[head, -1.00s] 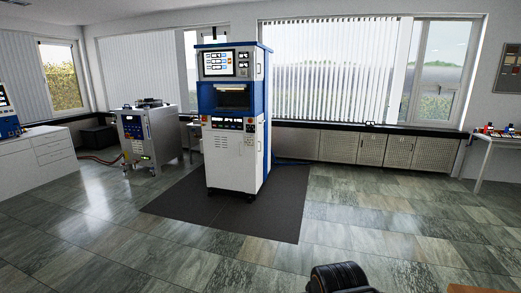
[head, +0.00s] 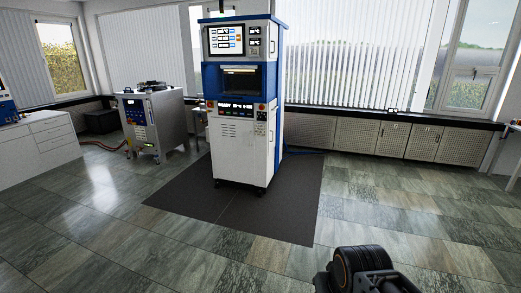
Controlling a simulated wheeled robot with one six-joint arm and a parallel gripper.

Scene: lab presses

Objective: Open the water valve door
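A tall white and blue press cabinet (head: 239,104) stands upright in the middle of the head view, with a screen at its top and a button panel at mid height. Its lower part has white panels (head: 232,150). No water valve door can be told apart for certain at this distance. A black part of my own arm (head: 360,272) shows at the bottom right, well short of the press. My gripper's fingers cannot be made out.
The press stands on a dark mat (head: 290,215). A grey machine on wheels (head: 150,123) with a hose stands to its left, and a white drawer cabinet (head: 38,150) at the far left. Low perforated cabinets (head: 358,135) line the window wall. The tiled floor (head: 120,250) in front is clear.

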